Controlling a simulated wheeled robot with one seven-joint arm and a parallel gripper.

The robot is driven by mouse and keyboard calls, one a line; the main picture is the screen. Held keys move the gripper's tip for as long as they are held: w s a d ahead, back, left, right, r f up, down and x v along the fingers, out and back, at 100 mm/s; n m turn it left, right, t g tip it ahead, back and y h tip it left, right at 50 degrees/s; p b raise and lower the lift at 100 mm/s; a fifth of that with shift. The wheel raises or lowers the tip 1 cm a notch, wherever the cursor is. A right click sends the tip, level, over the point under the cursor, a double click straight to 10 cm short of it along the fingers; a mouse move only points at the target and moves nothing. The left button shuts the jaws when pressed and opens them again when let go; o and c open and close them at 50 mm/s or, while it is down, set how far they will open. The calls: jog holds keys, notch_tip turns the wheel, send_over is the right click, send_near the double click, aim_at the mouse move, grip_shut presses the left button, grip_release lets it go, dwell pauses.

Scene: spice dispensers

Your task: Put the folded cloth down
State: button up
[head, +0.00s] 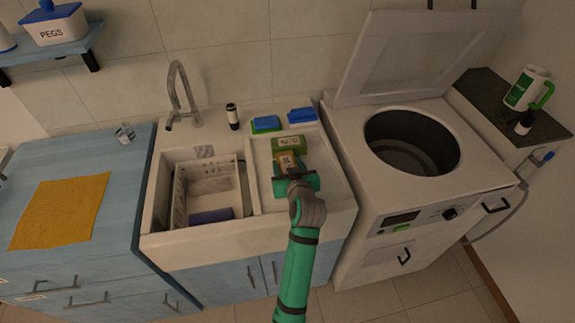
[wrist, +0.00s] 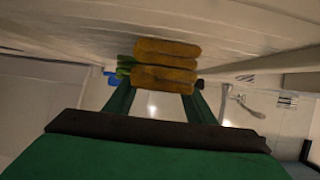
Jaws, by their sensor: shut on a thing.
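My gripper (head: 287,170) is over the sink's ribbed drainboard (head: 322,188), right of the basin. It is shut on an orange-yellow folded cloth (head: 287,160). The wrist view shows the folded cloth (wrist: 165,66) as stacked layers between my fingertips (wrist: 160,88), close to a pale surface. I cannot tell whether the cloth touches that surface. A flat yellow cloth (head: 62,210) lies spread on the blue counter at the left.
The basin (head: 165,215) holds a white rack (head: 180,193). A washer (head: 405,225) with its lid up stands right.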

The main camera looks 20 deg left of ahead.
jog(key=o, duration=1.1)
jog(key=shift+f, duration=0.1)
jog(key=shift+r, duration=0.2)
jog(key=v, duration=1.2)
jog(key=shift+f, duration=0.1)
